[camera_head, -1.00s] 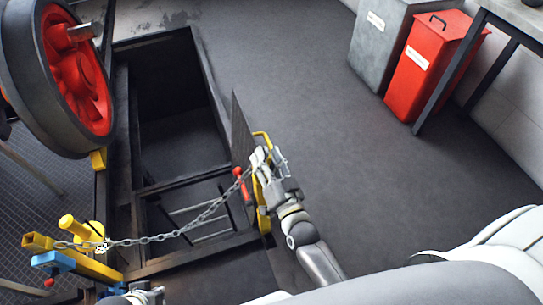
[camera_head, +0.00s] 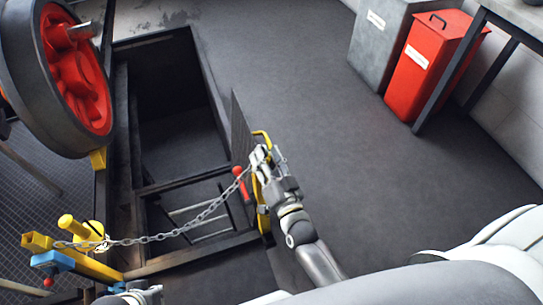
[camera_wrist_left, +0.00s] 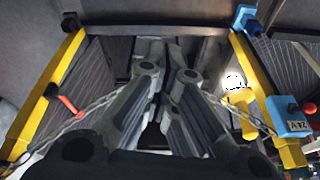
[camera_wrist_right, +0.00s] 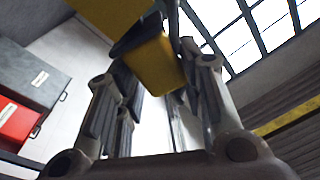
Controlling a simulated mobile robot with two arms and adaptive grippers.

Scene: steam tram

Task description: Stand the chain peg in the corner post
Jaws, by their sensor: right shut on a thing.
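My right gripper (camera_head: 262,158) is shut at the top of the yellow corner post (camera_head: 263,215), beside the upright dark panel. The chain (camera_head: 190,222) sags from the yellow post at the lower left across the pit to this gripper. The chain peg itself is hidden by the fingers, so I cannot tell whether it is in the post. In the right wrist view, a yellow block (camera_wrist_right: 155,68) shows between and beyond the fingers. My left gripper (camera_wrist_left: 165,60) looks shut and empty in the left wrist view; only part of it shows at the head view's bottom edge.
A red lever (camera_head: 238,171) sits beside the corner post. The open pit (camera_head: 185,105) lies left of it, with a red-spoked wheel (camera_head: 85,75) above its left edge. A red bin (camera_head: 430,65) and a grey bin (camera_head: 380,40) stand back right. The floor between is clear.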

